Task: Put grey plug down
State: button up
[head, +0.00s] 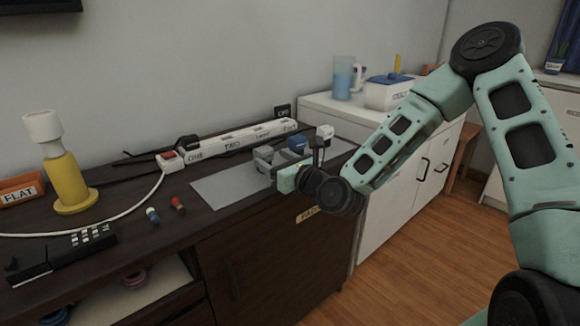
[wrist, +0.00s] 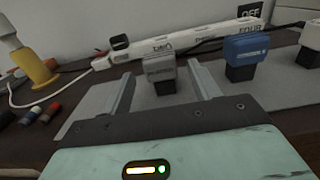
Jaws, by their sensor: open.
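The grey plug (wrist: 160,68) stands on the grey mat in the wrist view, between my gripper's two fingers and apart from both. In the head view the grey plug (head: 265,155) is partly hidden by my gripper. My gripper (wrist: 162,88) is open, low over the mat (wrist: 92,101). A blue plug (wrist: 246,50) stands to the right of the grey one, outside the fingers.
A white power strip (head: 240,138) lies behind the mat. A white plug (head: 325,132) stands right of the blue one. A yellow lamp (head: 66,180), two small cylinders (head: 178,205) and a black remote (head: 62,258) are on the left. The mat's left part is clear.

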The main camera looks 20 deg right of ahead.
jog(key=v, duration=0.6)
jog(key=shift+s+p, duration=0.3)
jog(key=shift+s, duration=0.1)
jog(key=shift+d, duration=0.15)
